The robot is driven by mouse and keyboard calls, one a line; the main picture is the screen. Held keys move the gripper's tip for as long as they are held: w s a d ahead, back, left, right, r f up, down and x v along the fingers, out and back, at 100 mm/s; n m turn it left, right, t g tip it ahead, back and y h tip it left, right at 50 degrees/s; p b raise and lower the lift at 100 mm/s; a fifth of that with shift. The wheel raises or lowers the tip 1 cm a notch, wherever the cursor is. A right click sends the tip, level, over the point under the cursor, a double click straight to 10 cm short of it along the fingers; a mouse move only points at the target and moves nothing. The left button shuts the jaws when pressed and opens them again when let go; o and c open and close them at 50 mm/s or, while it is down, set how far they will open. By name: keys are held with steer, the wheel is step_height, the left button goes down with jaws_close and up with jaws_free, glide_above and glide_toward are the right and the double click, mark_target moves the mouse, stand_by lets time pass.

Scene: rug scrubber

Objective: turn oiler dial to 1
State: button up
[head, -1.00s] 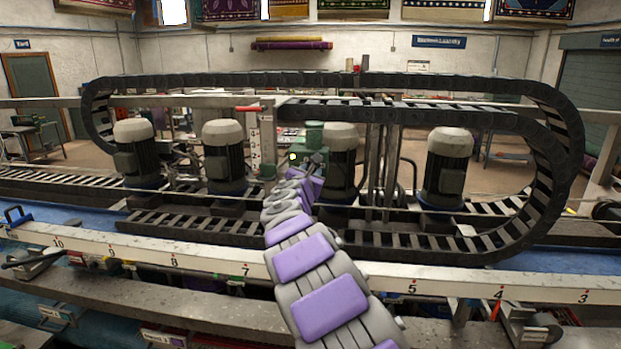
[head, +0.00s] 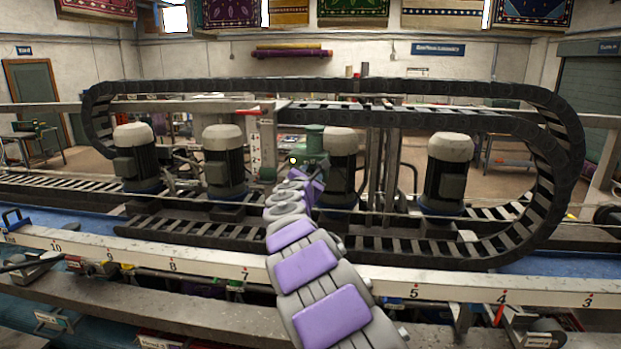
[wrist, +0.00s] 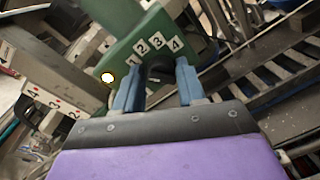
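The green oiler (head: 314,141) stands between the grey-capped motors, at the far end of my arm in the head view. A dark rounded part, likely the dial (wrist: 158,70), shows below the tiles. My gripper (wrist: 160,72) has its two blue fingers apart, one on each side of this dark part. I cannot tell whether they press on it. The dial's pointer is hidden. In the head view my arm's end covers the oiler's lower part.
Dark motors (head: 224,165) with pale caps stand on both sides of the oiler. A black cable chain (head: 330,86) loops over and around them. A white numbered rail (head: 200,262) crosses in front. A numbered post (wrist: 50,100) is left of my gripper in the wrist view.

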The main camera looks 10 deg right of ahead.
steer(key=o, duration=0.3)
steer(key=shift+s, duration=0.1)
steer(key=shift+a, duration=0.1)
steer(key=b+v, duration=0.2)
steer(key=v, duration=1.5)
steer(key=shift+a, duration=0.15)
steer(key=shift+f, duration=0.1)
